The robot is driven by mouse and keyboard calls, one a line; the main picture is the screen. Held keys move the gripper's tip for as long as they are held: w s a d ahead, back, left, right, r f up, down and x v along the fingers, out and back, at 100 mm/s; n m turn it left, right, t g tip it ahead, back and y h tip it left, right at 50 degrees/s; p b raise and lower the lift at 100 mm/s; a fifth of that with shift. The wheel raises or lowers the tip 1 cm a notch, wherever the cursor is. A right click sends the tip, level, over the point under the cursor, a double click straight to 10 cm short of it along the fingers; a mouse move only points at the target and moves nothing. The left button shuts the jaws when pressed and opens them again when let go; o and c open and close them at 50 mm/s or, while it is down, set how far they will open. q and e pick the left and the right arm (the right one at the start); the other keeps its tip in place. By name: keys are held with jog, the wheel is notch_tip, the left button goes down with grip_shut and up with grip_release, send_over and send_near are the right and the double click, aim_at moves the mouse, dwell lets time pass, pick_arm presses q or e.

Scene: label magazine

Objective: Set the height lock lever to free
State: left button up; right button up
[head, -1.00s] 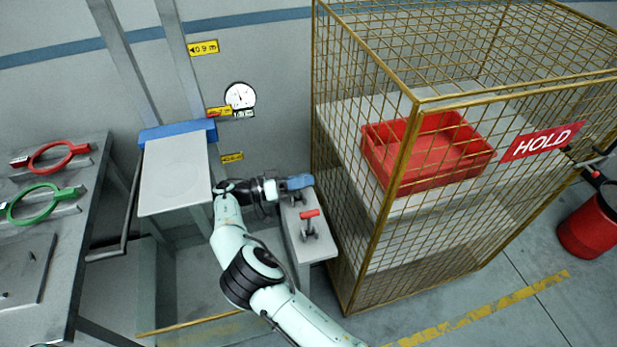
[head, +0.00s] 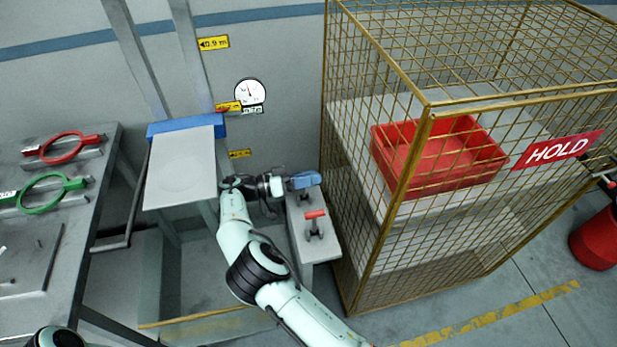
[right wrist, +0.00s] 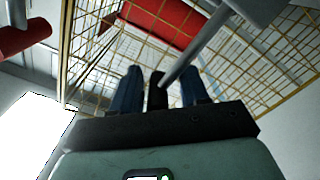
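My right gripper (head: 303,181), with blue fingers, is at the top of a grey post (head: 312,246) beside the cage. In the right wrist view its fingers (right wrist: 158,90) stand apart, one on each side of a black grip (right wrist: 157,93) on a grey lever rod (right wrist: 195,50). Gaps show on both sides of the grip. In the head view the gripper hides this lever. A second lever with a red handle (head: 315,214) stands nearer on the post; its red handle (right wrist: 22,38) also shows at the wrist view's upper left. I cannot read any lever labels. My left gripper is out of view.
A lift platform (head: 180,175) with a blue back edge is left of my right arm. A wire cage (head: 372,255) holding a red crate (head: 440,185) stands close on the right. A bench (head: 85,235) with red and green rings is far left.

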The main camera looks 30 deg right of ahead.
jog(key=shift+a, duration=0.1)
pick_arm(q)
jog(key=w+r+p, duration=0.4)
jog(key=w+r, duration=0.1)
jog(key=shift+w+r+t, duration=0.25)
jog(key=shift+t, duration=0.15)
pick_arm(e)
jog(key=v, duration=1.2)
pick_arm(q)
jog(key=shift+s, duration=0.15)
pick_arm(e)
jog(key=shift+s, duration=0.15)
jog(key=shift+f, duration=0.1)
